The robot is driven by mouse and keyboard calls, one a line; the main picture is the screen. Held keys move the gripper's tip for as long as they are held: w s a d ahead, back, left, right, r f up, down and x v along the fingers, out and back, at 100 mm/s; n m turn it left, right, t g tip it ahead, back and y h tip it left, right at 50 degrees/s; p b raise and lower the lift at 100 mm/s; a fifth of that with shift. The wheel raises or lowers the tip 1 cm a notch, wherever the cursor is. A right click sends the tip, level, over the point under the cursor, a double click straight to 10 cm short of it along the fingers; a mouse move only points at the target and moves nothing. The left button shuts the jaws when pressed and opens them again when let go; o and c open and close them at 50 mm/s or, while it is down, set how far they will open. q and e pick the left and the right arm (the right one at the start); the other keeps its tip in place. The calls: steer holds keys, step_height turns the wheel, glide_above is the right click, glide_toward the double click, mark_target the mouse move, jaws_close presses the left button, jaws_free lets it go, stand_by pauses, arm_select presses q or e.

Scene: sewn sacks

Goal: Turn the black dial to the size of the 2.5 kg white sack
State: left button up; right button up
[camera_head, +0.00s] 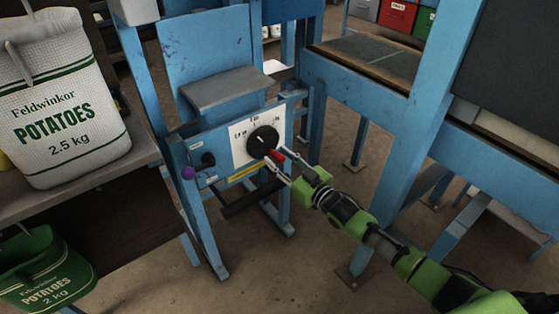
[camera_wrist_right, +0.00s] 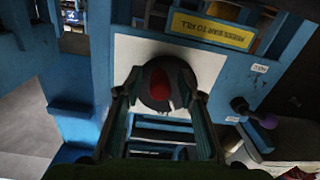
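The black dial (camera_head: 262,139) sits on a white plate (camera_head: 241,152) with small marks too small to read surely. A short pale line shows on the dial. My right gripper (camera_head: 282,163) is open just below and in front of it. In the right wrist view the dial (camera_wrist_right: 150,97) lies beyond and between the spread fingers (camera_wrist_right: 161,95); contact cannot be told. A red piece (camera_wrist_right: 160,86) shows in front of the dial there. The white sack (camera_head: 70,150), printed "Feldwinkor POTATOES 2.5 kg", stands upright at the left. My left gripper is not in view.
A green 2 kg potato sack (camera_head: 42,265) is below the grey shelf (camera_head: 140,150). A smaller black knob (camera_head: 208,159) and a purple ball (camera_head: 188,173) are left of the plate. A blue post (camera_head: 405,170) stands close behind my right arm.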

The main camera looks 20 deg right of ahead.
jaws_close()
steer(key=shift+w+d+r+n+p, duration=0.1)
steer(key=shift+r+n+p, duration=0.15)
steer(key=shift+n+p, duration=0.15)
steer(key=shift+w+d+r+n+p, duration=0.1)
steer(key=shift+d+r+n+p, duration=0.15)
steer(key=shift+n+p, duration=0.35)
steer(key=n, duration=0.3)
steer(key=shift+w+d+r, duration=0.1)
steer(key=shift+d, duration=0.15)
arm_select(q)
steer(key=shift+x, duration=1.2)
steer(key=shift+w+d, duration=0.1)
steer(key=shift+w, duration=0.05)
arm_select(e)
jaws_free()
